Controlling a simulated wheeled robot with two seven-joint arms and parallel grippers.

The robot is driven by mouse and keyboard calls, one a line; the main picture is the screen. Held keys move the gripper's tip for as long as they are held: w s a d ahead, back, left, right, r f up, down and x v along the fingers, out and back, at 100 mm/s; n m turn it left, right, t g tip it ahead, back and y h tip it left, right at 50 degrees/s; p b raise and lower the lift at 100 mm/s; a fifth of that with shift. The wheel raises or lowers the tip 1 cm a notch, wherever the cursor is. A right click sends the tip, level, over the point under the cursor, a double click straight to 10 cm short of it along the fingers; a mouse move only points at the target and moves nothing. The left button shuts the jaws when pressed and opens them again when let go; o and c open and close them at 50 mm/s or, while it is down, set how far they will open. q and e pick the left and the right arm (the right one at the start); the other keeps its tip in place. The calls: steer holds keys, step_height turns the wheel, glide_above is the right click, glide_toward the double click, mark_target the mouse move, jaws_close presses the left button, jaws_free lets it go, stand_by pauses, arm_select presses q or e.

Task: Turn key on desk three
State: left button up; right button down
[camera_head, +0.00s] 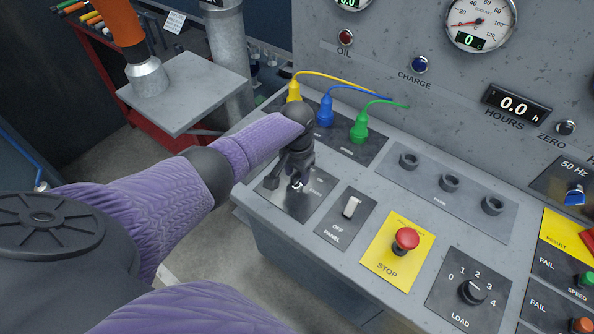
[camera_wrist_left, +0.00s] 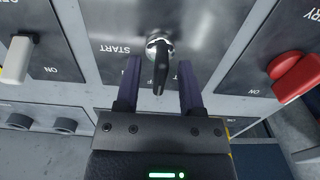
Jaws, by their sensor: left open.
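The key (camera_wrist_left: 160,62) has a dark narrow grip and sits in a round silver lock on a dark panel (camera_wrist_left: 205,25) marked START. My left gripper (camera_wrist_left: 159,78) is open, with one finger on each side of the key. Gaps show between the key and both fingers. In the head view my left gripper (camera_head: 289,180) is over the same panel (camera_head: 308,207) at the left end of the desk. It hides much of the key there. My right gripper is not in view.
Right of the key panel are a white PANEL switch (camera_head: 351,207), a red STOP button (camera_head: 406,238) and a LOAD knob (camera_head: 473,291). Yellow, blue (camera_head: 325,112) and green (camera_head: 359,128) plugs with cables stand behind my left gripper. The upright gauge panel (camera_head: 400,35) rises behind the desk.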

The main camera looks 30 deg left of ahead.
mark_target(297, 172)
arm_select(q)
step_height(297, 172, up, 9)
steer(key=p, duration=0.4)
steer(key=shift+r, duration=0.5)
